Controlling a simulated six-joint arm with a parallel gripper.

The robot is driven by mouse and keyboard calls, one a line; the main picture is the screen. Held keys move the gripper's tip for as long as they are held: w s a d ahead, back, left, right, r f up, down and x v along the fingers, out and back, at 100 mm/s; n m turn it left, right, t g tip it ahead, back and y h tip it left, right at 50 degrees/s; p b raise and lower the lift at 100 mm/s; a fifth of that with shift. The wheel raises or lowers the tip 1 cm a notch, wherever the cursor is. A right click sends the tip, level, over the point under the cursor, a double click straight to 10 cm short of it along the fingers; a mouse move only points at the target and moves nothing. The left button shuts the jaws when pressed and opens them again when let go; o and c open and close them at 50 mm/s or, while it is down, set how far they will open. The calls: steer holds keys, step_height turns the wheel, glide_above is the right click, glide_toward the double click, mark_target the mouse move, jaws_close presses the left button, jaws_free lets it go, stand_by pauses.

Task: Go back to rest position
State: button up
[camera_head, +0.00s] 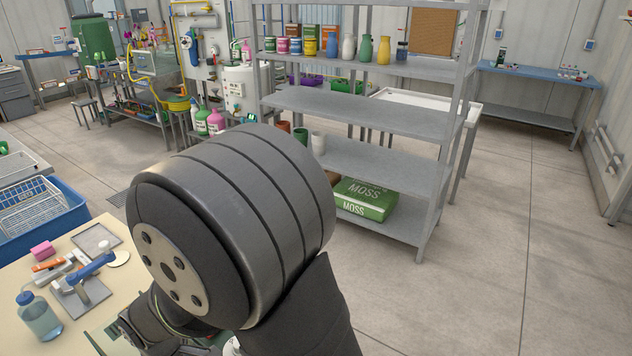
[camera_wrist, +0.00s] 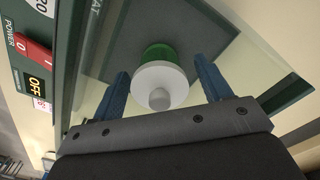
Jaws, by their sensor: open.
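My gripper (camera_wrist: 160,68) shows in the wrist view with its two blue fingers spread apart. A round white piece with a small knob (camera_wrist: 160,85) and a green part (camera_wrist: 157,53) behind it lies in the gap between the fingers. Clear space shows on both sides of it, and no contact with the fingers is visible. It sits over a dark plate (camera_wrist: 205,30) with a pale glassy border. In the head view my large dark arm joint fills the lower middle and hides the gripper.
In the wrist view a green device panel (camera_wrist: 40,55) with a red power switch (camera_wrist: 34,48) is close on the left. In the head view a cream table (camera_head: 75,318) holds a blue-capped bottle (camera_head: 38,316) and tools. A grey shelf (camera_head: 385,168) stands behind; floor is clear at right.

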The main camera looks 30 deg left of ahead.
steer(key=shift+f, duration=0.8)
steer(key=shift+r, duration=1.45)
steer(key=shift+f, duration=0.1)
